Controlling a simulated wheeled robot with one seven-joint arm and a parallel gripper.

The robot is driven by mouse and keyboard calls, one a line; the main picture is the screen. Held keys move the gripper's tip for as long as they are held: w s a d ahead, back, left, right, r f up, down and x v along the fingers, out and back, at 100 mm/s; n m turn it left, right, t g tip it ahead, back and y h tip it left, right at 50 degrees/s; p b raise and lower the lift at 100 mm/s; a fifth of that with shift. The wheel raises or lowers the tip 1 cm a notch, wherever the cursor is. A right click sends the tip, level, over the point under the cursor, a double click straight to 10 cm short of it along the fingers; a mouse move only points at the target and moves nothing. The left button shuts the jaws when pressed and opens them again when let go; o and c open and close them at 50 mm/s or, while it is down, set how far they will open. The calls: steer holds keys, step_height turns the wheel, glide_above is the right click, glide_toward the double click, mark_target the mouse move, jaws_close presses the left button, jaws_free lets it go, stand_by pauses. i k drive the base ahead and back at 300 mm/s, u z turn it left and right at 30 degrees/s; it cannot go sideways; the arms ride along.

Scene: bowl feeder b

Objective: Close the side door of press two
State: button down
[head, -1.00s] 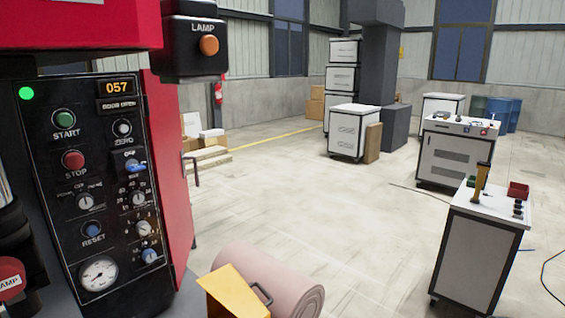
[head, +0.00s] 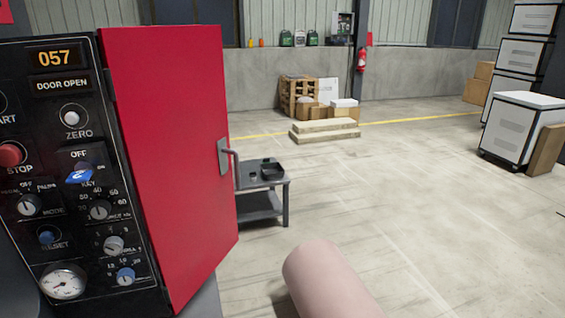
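The red side door (head: 170,160) of the press stands just right of the black control panel (head: 70,130) in the head view. It is a tall flat panel with a grey bar handle (head: 229,156) near its far right edge. The panel's display (head: 62,84) reads DOOR OPEN, and the number display above it (head: 53,57) reads 057. The door opening and its latch are hidden, so I cannot tell how wide the door stands. No press number is visible. My gripper is not in view.
A small dark grey table (head: 262,190) with dark trays stands just beyond the door's handle edge. Wooden boards (head: 325,134) and a crate (head: 298,96) are by the back wall. White cabinets (head: 519,122) stand at right. The floor (head: 400,210) between is clear.

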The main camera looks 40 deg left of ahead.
mark_target(165, 85)
steer(key=u, duration=0.7)
steer(key=i, duration=1.05)
steer(key=u, duration=0.85)
